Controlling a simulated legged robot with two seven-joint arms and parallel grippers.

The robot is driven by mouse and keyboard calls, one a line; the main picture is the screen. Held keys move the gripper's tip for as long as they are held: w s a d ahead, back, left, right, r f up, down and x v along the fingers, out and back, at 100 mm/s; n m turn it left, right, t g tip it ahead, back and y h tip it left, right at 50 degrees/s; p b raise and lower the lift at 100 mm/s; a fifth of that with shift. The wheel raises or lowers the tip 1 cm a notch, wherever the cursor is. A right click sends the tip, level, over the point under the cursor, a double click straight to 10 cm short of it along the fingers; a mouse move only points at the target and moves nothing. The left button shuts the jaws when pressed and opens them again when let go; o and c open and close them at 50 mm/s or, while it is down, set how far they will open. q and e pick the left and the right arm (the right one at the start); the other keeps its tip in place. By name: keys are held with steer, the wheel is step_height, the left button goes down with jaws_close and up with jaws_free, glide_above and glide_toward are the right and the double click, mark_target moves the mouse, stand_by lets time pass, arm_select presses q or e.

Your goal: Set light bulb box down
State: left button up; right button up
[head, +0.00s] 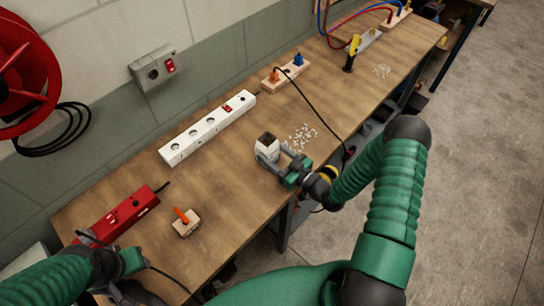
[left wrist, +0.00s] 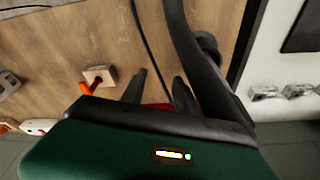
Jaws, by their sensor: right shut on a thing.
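The light bulb box (head: 268,149) is a small white box with a dark top, upright at the middle of the workbench. My right gripper (head: 272,162) is shut on it from the front right, a finger on either side. The box's underside is hidden, so I cannot tell whether it touches the bench. My left gripper (head: 133,262) is at the near left end of the bench, by the red power strip. In the left wrist view its fingers (left wrist: 160,80) stand apart with nothing clearly held; a bit of red shows behind them.
A white power strip (head: 208,128) lies behind the box, and small white pieces (head: 300,137) are scattered to its right. A red power strip (head: 117,215) and a wooden block with an orange piece (head: 186,222) are at left. A black cable (head: 318,112) crosses the bench.

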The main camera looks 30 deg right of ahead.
steer(key=shift+d, duration=0.1)
steer(key=o, duration=1.4)
steer(key=shift+d, duration=0.15)
steer(key=shift+o, duration=0.5)
steer(key=shift+r, duration=0.1)
